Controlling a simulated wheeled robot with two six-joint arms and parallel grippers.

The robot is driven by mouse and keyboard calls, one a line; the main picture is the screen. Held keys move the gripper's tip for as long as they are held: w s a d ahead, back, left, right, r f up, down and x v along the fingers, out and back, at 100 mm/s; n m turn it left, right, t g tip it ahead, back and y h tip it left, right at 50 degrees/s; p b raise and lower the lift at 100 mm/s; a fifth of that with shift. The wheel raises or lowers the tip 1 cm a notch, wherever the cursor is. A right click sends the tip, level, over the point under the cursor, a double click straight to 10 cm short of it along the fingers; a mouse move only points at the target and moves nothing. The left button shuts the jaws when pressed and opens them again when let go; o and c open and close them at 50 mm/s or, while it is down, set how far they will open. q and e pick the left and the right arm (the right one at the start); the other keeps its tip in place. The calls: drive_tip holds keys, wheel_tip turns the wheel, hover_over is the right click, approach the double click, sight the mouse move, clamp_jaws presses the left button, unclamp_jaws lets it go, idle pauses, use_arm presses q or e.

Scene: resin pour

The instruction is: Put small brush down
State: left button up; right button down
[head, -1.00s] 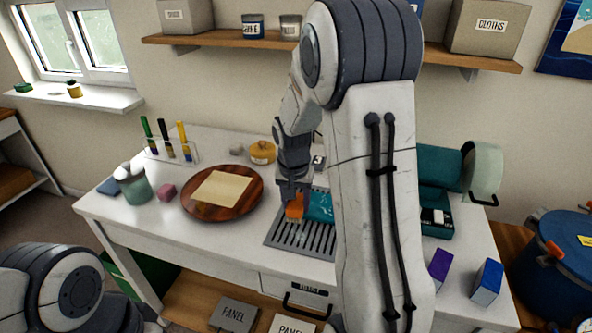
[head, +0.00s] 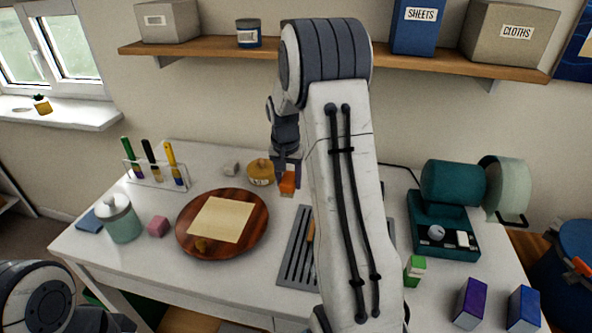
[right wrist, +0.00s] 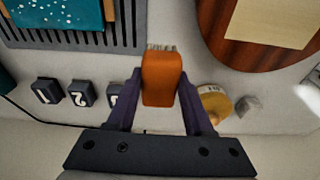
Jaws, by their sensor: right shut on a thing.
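The small brush (head: 288,183) has an orange body; its pale bristles show in the right wrist view, where the brush (right wrist: 161,80) sits between the fingers. My right gripper (head: 287,166) is shut on it, behind the slotted grey rack and beside the yellow round tin (head: 260,172). In the right wrist view my right gripper (right wrist: 160,88) points towards the white tabletop. I cannot tell whether the brush touches the table. My left gripper is out of view; only part of my left arm shows at the lower left.
The slotted rack (head: 296,262) is partly hidden by my right arm. A teal speckled piece (right wrist: 60,12) lies on it. Numbered dark blocks (right wrist: 81,92) stand behind the rack. The round wooden board (head: 188,247) carries a beige sheet. A teal machine (head: 452,184) stands right.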

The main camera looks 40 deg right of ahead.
drive_tip(key=w+d+p, duration=0.1)
drive_tip(key=w+d, duration=0.1)
drive_tip(key=d, duration=0.1)
drive_tip(key=w+d+f+p, duration=0.1)
drive_tip(key=w+d, duration=0.2)
drive_tip(key=w+d+f+p, duration=0.1)
drive_tip(key=w+d+p, duration=0.1)
drive_tip(key=d, duration=0.1)
drive_tip(key=shift+w, duration=0.25)
wheel_tip(320, 180, down, 4)
drive_tip(key=shift+r+p, duration=0.1)
drive_tip(key=shift+p, duration=0.7)
drive_tip(key=shift+w+d+f+p, duration=0.1)
drive_tip(key=shift+d+f+p, duration=0.05)
drive_tip(key=shift+f+p, duration=0.2)
drive_tip(key=shift+f, duration=0.25)
